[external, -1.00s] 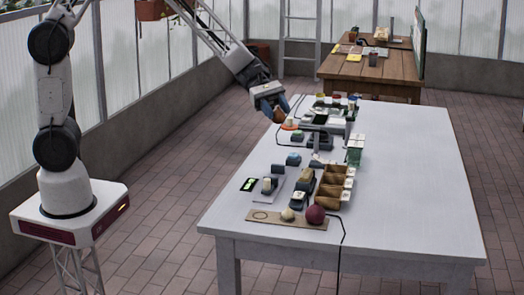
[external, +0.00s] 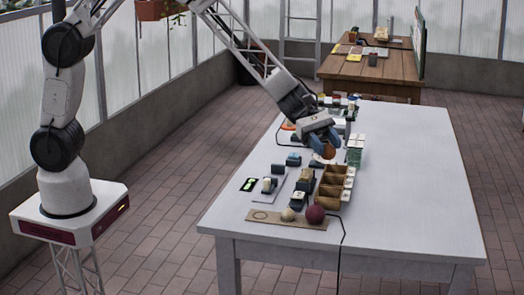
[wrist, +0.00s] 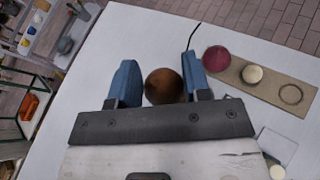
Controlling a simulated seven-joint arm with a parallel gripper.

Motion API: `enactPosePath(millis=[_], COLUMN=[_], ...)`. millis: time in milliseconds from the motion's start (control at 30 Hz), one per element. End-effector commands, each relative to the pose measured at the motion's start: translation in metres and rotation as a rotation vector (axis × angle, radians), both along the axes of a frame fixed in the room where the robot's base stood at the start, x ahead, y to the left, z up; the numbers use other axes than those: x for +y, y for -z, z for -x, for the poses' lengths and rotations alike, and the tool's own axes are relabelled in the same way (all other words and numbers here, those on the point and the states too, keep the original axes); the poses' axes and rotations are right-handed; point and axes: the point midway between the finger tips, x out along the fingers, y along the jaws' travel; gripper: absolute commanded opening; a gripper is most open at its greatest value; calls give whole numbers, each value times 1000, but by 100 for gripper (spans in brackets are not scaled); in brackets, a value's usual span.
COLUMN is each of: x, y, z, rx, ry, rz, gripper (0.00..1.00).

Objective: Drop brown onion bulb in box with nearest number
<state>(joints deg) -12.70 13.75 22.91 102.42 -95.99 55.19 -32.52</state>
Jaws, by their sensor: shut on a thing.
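My gripper (external: 322,143) has blue fingers shut on the brown onion bulb (external: 328,152) and holds it above the table, just beyond the far end of the wooden boxes. In the wrist view the brown onion (wrist: 163,84) sits between the two blue fingers. The row of open wooden boxes (external: 327,192) stands right of the table's middle, with small pale tags along its right side. Numbers on the tags are too small to read. A small device with a lit green display (external: 249,184) lies left of the boxes; its digits are not legible here.
A wooden board (external: 272,222) at the near end carries a dark red onion (external: 315,214), a pale onion (external: 288,215) and an empty ring. Small devices (external: 293,160) and a green rack (external: 355,150) stand near the boxes. The table's right side is clear.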

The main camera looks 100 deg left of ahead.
Motion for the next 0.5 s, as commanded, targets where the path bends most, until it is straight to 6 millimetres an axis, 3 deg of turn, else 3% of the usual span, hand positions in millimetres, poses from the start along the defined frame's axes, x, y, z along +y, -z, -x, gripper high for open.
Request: enactPosePath(millis=[133, 500], x=[-9, -10], y=[3, 4], z=[-7, -8], rx=[2, 1], ry=[1, 1], rz=[1, 1], gripper=[17, 17])
